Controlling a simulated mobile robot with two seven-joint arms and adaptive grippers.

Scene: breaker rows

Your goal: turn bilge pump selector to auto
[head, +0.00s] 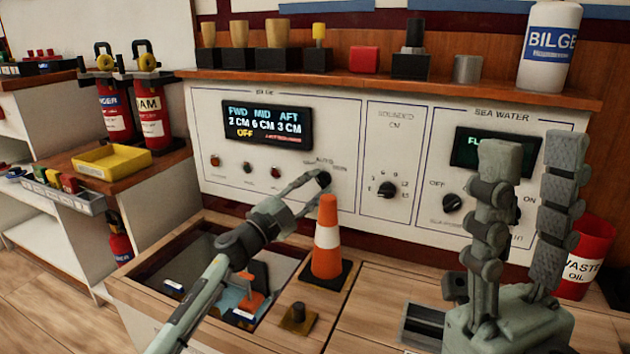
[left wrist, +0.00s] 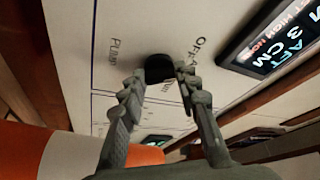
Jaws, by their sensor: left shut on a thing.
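The bilge pump selector is a round black knob (head: 324,179) on the white bilge panel, below and right of the display. It also shows in the left wrist view (left wrist: 159,67), between the words PUMP and OFF; its pointer cannot be made out. My left gripper (head: 316,180) is shut on the knob, one finger on each side; its fingers also show in the left wrist view (left wrist: 160,84). The bilge display (head: 267,124) reads FWD 2 CM, MID 6 CM, AFT 3 CM, with OFF in yellow. My right gripper (head: 533,148) is open and empty, fingers up, before the sea water panel.
An orange and white cone (head: 327,240) stands on the bench just below my left gripper. An open hatch (head: 190,275) lies under my left arm. A sounding knob (head: 387,189) and a sea water knob (head: 453,203) sit to the right. A red waste oil bucket (head: 588,255) stands at far right.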

